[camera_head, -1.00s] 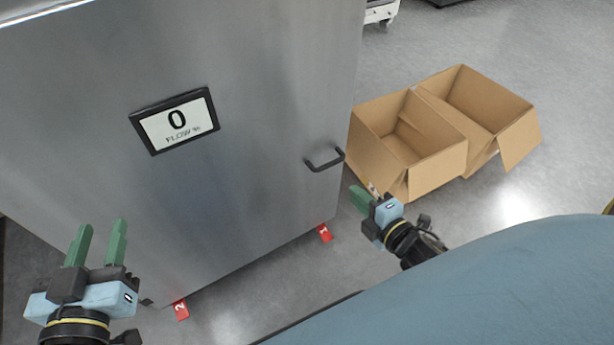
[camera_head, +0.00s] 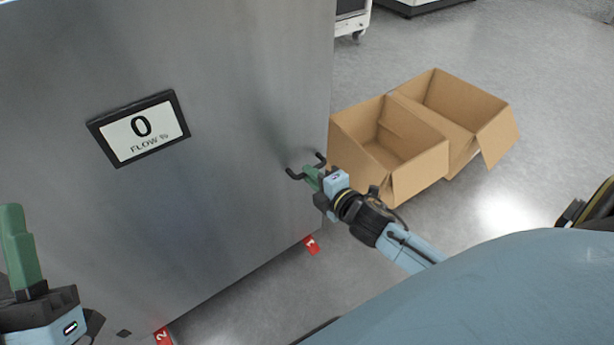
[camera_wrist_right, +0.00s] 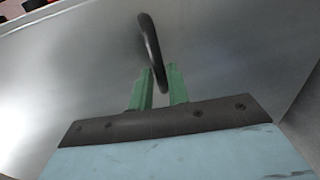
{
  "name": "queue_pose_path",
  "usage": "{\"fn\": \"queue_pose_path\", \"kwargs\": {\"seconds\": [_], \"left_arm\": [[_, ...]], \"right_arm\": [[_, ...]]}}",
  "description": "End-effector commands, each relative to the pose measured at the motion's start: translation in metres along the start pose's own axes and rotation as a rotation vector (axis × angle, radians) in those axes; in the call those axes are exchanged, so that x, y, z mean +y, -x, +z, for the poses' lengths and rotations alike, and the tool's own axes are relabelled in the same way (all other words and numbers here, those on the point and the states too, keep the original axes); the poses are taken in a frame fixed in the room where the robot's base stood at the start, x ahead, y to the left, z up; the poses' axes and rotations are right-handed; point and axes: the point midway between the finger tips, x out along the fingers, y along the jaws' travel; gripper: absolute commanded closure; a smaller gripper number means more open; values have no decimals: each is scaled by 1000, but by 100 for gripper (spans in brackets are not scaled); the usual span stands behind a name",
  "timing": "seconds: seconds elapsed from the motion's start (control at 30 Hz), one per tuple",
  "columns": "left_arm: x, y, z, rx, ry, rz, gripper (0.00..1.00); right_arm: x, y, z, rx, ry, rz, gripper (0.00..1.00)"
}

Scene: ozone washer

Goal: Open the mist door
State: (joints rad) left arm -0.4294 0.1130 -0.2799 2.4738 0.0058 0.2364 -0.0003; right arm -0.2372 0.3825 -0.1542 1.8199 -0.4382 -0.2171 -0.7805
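The mist door is a flat grey metal panel (camera_head: 220,90) filling the left of the head view, and it looks closed. Its dark bar handle (camera_head: 320,158) is near the right edge. My right gripper (camera_head: 309,174) is at this handle, fingers pointing at the door. In the right wrist view, the two green fingers (camera_wrist_right: 161,82) stand apart, with the near part of the curved handle (camera_wrist_right: 150,40) at the gap between their tips; firm contact is not visible. My left gripper (camera_head: 18,245) is cut off at the lower left, away from the handle; its finger gap is not clear.
A framed display (camera_head: 139,128) on the panel reads 0 FLOW %. Two open cardboard boxes (camera_head: 415,175) stand on the floor right of the door. Red tags marked 1 (camera_head: 312,245) and 2 (camera_head: 163,337) are by the lower edge. Grey floor lies around.

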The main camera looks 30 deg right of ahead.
Motion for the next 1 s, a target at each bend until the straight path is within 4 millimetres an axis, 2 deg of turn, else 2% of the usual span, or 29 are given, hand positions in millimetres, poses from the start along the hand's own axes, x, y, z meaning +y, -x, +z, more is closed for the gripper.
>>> {"fn": "queue_pose_path", "kwargs": {"seconds": [0.2, 0.57, 0.7, 1.0], "left_arm": [[0, 5, -9, 105, 0, 2, 64], [1, 5, -13, 129, 0, 3, 64], [1, 5, -13, 128, 0, 3, 64], [0, 5, -12, 127, 0, 2, 64]], "right_arm": [[-1, -20, 0, 0, 0, 1, 83], [0, -23, 0, 0, 0, -1, 83], [0, -23, 0, 0, -1, 0, 100], [0, -22, 0, 0, -1, -1, 100]]}}
